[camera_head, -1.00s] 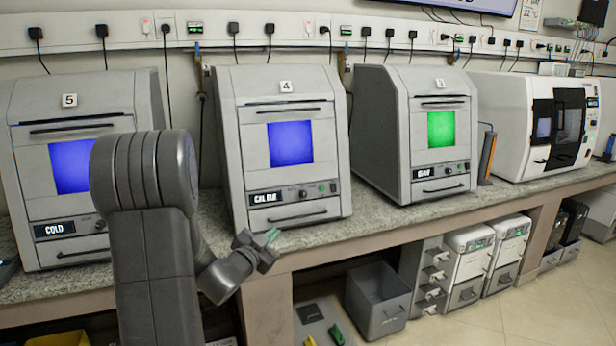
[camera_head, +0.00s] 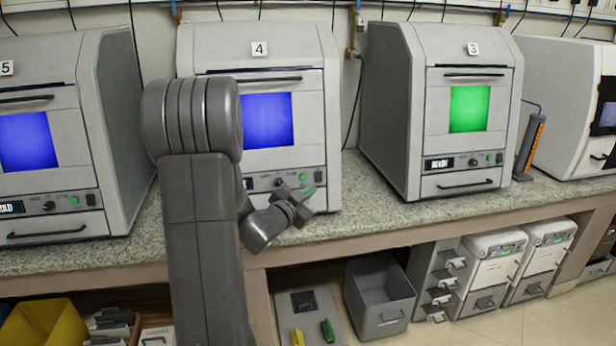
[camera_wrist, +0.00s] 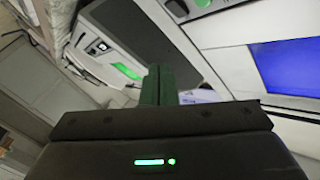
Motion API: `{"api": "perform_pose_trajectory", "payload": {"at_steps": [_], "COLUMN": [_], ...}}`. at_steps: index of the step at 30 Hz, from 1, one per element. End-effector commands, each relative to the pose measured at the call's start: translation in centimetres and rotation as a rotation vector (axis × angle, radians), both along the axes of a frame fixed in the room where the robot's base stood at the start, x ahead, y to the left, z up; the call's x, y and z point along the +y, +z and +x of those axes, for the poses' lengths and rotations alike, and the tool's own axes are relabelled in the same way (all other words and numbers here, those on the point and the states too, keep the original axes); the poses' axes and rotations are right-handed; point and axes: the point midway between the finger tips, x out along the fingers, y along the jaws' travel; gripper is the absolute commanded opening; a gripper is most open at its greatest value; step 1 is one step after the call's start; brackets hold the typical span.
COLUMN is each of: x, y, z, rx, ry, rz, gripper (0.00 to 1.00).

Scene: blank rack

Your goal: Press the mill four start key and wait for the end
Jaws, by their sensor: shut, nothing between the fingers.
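Mill four (camera_head: 330,110) stands on the bench, marked with a 4 and with a blue window. Its green start key (camera_head: 303,177) is on the strip below the window, beside a dark knob. My gripper (camera_head: 308,191), with green fingertips, is shut and empty, just in front of and below that key. In the wrist view the shut fingers (camera_wrist: 159,84) point toward the mill front. A round green key (camera_wrist: 203,3) shows at the top edge there, apart from the fingertips in the picture. My arm hides most of mill four's display.
Mill five (camera_head: 75,130), with a blue window, stands at left. Mill three (camera_head: 385,110), with a green window, stands at right. An orange-and-grey upright holder (camera_head: 529,145) is beside it. Grey bin (camera_head: 380,300) and yellow bin (camera_head: 45,320) sit below the bench.

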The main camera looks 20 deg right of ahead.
Motion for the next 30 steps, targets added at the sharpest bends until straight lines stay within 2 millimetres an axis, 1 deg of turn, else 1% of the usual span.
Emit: {"api": "perform_pose_trajectory", "payload": {"at_steps": [7, 11, 14, 24, 30], "x": [0.0, -0.2, -0.4, -1.5, -1.9], "y": [0.0, -0.1, -0.3, -1.4, -1.8], "z": [0.1, 0.7, 1.7, 6.2, 7.9], "rx": [0.0, 0.0, 0.0, 0.0, 0.0], "ry": [0.0, 0.0, 0.0, 0.001, 0.0], "rz": [0.0, 0.0, 0.001, 0.0, -0.001], "gripper": [0.0, 0.0, 0.0, 0.0, 0.0]}}
